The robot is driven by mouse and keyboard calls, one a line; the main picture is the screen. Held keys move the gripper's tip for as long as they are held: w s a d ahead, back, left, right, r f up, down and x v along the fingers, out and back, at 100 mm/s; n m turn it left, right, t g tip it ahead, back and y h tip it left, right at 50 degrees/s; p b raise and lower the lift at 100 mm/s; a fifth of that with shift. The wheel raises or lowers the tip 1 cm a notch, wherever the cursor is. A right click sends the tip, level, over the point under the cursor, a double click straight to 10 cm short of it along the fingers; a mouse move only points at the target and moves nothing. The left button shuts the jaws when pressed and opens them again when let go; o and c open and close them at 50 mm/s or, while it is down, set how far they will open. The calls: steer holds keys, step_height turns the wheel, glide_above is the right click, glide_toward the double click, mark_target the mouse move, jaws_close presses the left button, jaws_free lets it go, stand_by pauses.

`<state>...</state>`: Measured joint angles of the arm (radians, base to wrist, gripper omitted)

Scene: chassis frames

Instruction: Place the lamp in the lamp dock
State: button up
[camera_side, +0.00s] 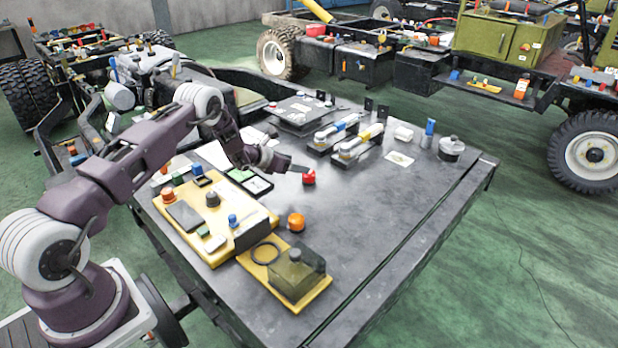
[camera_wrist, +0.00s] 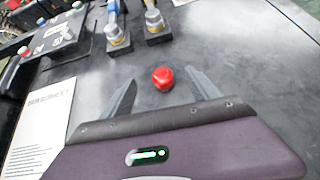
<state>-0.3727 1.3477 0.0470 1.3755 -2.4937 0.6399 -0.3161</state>
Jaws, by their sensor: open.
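A small red rounded piece (camera_side: 308,179), likely the lamp, sits on the dark table top. In the wrist view the red piece (camera_wrist: 163,78) lies just beyond and between my fingertips, not gripped. My gripper (camera_side: 298,168) is low over the table, beside the red piece; its two fingers (camera_wrist: 160,84) are spread and empty. A yellow board (camera_side: 258,238) at the table's left carries several fittings, including a dark dome and a blue knob. I cannot tell which fitting is the lamp dock. An orange round piece (camera_side: 295,221) stands on the table beside that board.
A second yellow board (camera_side: 316,294) in front holds a black ring and an olive see-through box (camera_side: 296,274). Two clamp-like devices, blue (camera_side: 338,128) and yellow (camera_side: 362,138), stand behind the red piece. A grey canister (camera_side: 451,148) is far right. The table's right-front area is clear.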

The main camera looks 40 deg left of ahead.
mark_target(309, 176)
steer(key=f, duration=0.1)
steer(key=a+f, duration=0.1)
steer(key=shift+w+f+n, duration=0.3)
steer(key=shift+f+n, duration=0.05)
steer(key=shift+n, duration=0.05)
steer(key=shift+d+x, duration=0.2)
steer(key=shift+x, duration=1.2)
steer(key=shift+d+x, duration=0.2)
steer(key=shift+x, duration=1.15)
